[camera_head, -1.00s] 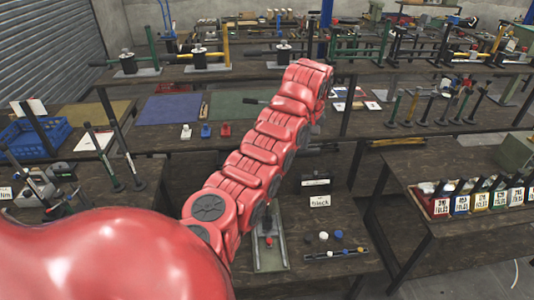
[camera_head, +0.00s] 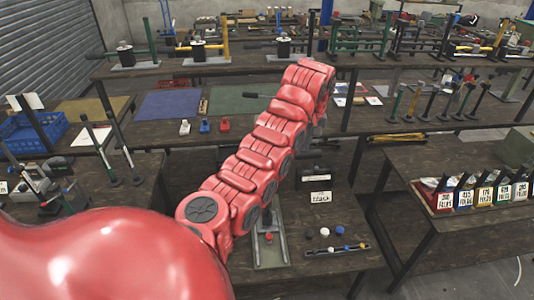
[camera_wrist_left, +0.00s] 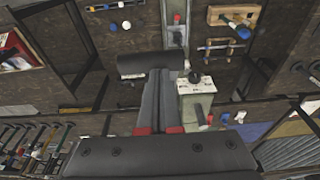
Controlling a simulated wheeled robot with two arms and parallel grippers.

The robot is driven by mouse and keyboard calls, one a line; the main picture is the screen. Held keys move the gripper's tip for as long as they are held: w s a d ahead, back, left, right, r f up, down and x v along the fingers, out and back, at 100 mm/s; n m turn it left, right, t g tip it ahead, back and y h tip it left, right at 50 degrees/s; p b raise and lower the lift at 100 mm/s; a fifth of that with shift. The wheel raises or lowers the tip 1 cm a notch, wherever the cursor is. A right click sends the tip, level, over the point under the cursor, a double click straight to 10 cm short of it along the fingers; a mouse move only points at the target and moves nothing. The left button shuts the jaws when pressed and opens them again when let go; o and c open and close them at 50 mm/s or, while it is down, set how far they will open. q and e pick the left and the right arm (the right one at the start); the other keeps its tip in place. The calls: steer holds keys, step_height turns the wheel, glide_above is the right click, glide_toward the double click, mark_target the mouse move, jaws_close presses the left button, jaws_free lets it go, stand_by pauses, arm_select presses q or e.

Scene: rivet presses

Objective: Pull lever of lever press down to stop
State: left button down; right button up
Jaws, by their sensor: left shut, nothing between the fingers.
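In the left wrist view my left gripper (camera_wrist_left: 159,88) is shut, with its grey fingers together and nothing between them. A thick dark cylinder, which looks like a lever grip (camera_wrist_left: 147,63), lies crosswise just beyond the fingertips. I cannot tell whether they touch. The grip's right end meets a dark joint above a grey-green press body (camera_wrist_left: 197,104) with a white card (camera_wrist_left: 196,84) near it. In the head view my red left arm reaches over the bench and hides most of the press and the fingers. My right gripper is out of view.
A grey-green fixture (camera_head: 268,254) with a red knob stands on the bench below my forearm. Colour-labelled bins (camera_head: 447,200) stand on the right-hand bench.

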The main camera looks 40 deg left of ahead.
mark_target(305, 155)
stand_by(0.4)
arm_select(q)
steer(key=shift+s+d+f+b, duration=0.15)
steer(key=shift+f+b, duration=0.2)
steer(key=shift+f, duration=0.15)
steer(key=shift+s+d+f+b, duration=0.2)
steer(key=shift+f+b, duration=0.1)
steer(key=shift+f, duration=0.2)
steer(key=shift+s+d+f+b, duration=0.1)
steer(key=shift+d+f+b, duration=0.05)
steer(key=shift+f+b, duration=0.3)
steer(key=shift+f, duration=0.1)
steer(key=f, duration=0.1)
steer(key=f+b, duration=0.2)
steer(key=shift+s+d, duration=0.3)
